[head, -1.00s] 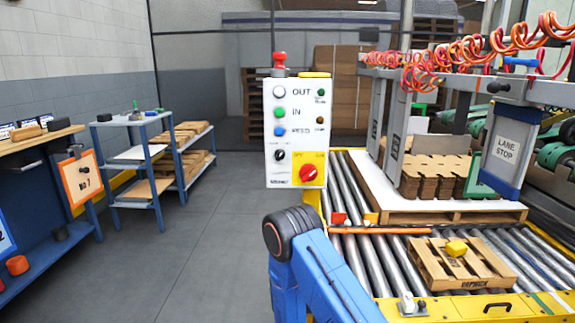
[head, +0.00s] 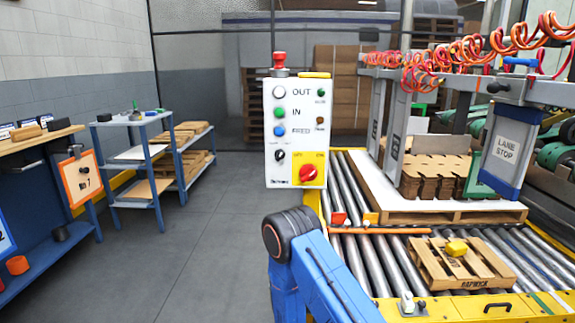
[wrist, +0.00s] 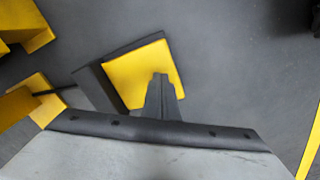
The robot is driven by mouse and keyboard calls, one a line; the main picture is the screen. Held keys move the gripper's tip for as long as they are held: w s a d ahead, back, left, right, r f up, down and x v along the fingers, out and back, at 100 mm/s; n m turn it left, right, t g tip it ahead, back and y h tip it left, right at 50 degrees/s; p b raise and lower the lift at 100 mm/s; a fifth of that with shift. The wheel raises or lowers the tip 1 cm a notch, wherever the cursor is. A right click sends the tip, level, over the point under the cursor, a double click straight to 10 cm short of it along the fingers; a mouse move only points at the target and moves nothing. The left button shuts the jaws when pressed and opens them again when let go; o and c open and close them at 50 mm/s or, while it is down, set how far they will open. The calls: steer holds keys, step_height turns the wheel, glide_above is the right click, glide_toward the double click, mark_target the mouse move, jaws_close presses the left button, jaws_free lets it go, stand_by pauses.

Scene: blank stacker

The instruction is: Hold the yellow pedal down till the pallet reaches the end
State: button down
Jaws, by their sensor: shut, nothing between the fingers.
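The yellow pedal (wrist: 130,72) shows in the wrist view as a square yellow plate on a dark base, near the floor. My gripper (wrist: 161,80) is shut and empty, and its tips overlap the pedal's lower right part. I cannot tell whether they press on it. In the head view the pedal and gripper are hidden or out of frame; only my blue arm shows. A wooden pallet (head: 425,217) under a white sheet and cardboard stacks lies across the rollers. A smaller pallet (head: 436,268) with a yellow block (head: 456,247) on it lies nearer on the rollers.
A control panel (head: 296,155) with buttons and a red knob stands left of the roller conveyor (head: 350,235). An orange bar (head: 380,230) crosses the rollers between the pallets. A blue shelf (head: 155,190) and bench stand at left. The grey floor between is clear.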

steer(key=shift+f, duration=1)
stand_by(3.0)
step_height(320, 180, up, 9)
stand_by(0.8)
